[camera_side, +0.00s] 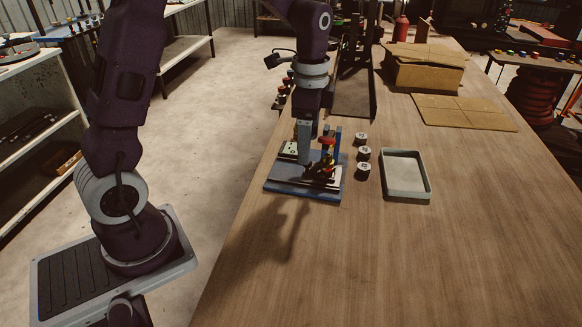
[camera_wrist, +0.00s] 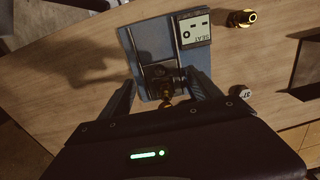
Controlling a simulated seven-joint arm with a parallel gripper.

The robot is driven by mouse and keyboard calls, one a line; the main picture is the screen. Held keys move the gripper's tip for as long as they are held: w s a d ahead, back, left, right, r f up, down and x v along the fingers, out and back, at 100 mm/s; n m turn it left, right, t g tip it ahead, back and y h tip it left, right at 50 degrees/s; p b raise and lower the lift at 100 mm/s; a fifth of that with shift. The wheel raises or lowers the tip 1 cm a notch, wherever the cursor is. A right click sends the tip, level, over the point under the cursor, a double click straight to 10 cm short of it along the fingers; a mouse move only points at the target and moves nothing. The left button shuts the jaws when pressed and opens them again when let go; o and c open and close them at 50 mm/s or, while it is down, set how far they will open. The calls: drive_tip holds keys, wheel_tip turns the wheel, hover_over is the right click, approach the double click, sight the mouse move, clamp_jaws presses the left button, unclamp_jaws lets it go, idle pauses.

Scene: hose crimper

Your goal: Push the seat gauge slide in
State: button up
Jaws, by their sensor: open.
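The hose crimper fixture sits on a blue base plate (camera_side: 282,187) on the wooden bench, with a red-topped part (camera_side: 327,140) and blue uprights. In the wrist view the base (camera_wrist: 146,44) carries a pale block marked SEAT (camera_wrist: 194,29) with a dark slot, which I take for the seat gauge. How far its slide is in cannot be told. My gripper (camera_side: 304,160) points down over the fixture. In the wrist view my gripper (camera_wrist: 162,80) is open, its fingers either side of a dark clamp part (camera_wrist: 160,74) with a brass piece (camera_wrist: 167,91). Contact cannot be told.
Several small round dies, one of them here (camera_side: 364,153), stand right of the fixture. An empty grey tray (camera_side: 424,188) lies beyond them. A cardboard box (camera_side: 425,75) is behind. A brass fitting (camera_wrist: 240,18) stands beside the base in the wrist view. The bench front is clear.

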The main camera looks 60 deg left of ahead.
drive_tip(key=shift+r, duration=2.05)
drive_tip(key=s+d+r+n+t, duration=0.2)
drive_tip(key=s+r+n, duration=0.15)
drive_tip(key=s, duration=0.25)
drive_tip(key=s+d+r+n+t, duration=0.1)
drive_tip(key=s+d+r+n, duration=0.15)
drive_tip(key=s+r, duration=0.35)
drive_tip(key=s+d+f+n+t, duration=0.2)
drive_tip(key=s+f+n, duration=0.1)
drive_tip(key=s, duration=0.7)
drive_tip(key=shift+n+t, duration=0.3)
